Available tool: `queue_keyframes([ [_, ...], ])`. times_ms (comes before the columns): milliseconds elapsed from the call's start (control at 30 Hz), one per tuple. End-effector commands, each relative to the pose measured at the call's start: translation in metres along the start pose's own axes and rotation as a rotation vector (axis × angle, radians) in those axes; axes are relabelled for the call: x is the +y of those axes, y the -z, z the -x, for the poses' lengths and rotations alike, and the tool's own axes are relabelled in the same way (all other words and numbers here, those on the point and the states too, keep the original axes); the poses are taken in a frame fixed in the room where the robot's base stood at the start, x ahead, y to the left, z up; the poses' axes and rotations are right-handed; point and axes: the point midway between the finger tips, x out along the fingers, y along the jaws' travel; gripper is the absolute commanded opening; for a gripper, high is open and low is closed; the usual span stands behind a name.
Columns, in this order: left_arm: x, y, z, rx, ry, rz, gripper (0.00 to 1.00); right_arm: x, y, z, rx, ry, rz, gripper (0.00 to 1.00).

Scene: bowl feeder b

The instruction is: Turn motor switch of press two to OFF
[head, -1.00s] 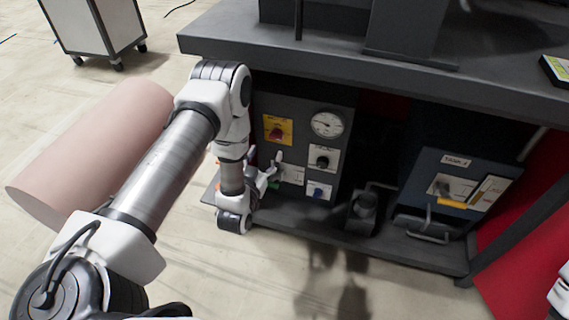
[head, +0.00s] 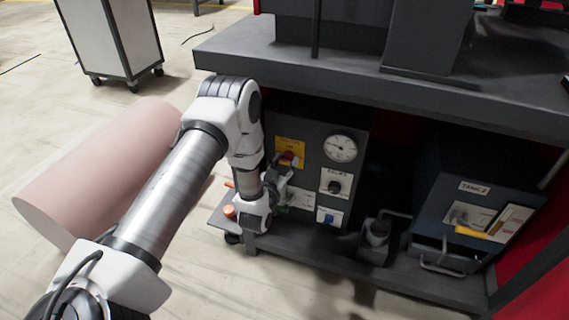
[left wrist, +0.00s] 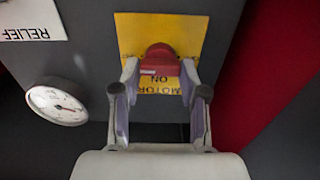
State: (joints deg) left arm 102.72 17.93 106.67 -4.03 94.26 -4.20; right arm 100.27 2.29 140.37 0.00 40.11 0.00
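The motor switch is a red knob (left wrist: 160,62) on a yellow plate (left wrist: 133,38) marked MOTOR ON, upside down in the left wrist view. In the head view the yellow plate (head: 292,146) is on the dark control panel (head: 318,125), upper left, with the red knob partly hidden by my gripper. My left gripper (left wrist: 159,70) faces the panel, its fingertips on either side of the knob. Narrow gaps seem to show between fingers and knob, so it looks open. In the head view the left gripper (head: 283,172) is at the plate's lower edge. My right gripper is out of view.
A gauge (head: 340,149), a black knob marked RELIEF (head: 334,187) and a blue switch (head: 329,216) share the panel. A tank box (head: 470,205) with a yellow handle stands right on the lower shelf. The bench top (head: 400,80) overhangs the panel.

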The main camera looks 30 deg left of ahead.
Motion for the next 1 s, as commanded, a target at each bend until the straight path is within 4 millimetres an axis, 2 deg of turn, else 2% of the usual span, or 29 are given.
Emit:
queue_keyframes([
  [333,-0.0002,0.0,-0.0001,0.0,0.001,0.01,0.08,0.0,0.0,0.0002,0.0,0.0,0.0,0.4],
  [567,-0.0005,0.0001,0.0001,0.0,0.001,0.078,0.08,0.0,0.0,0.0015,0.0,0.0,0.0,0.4],
  [1000,-0.0016,-0.0006,0.0003,-0.001,0.001,0.422,0.08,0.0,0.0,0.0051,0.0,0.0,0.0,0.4],
])
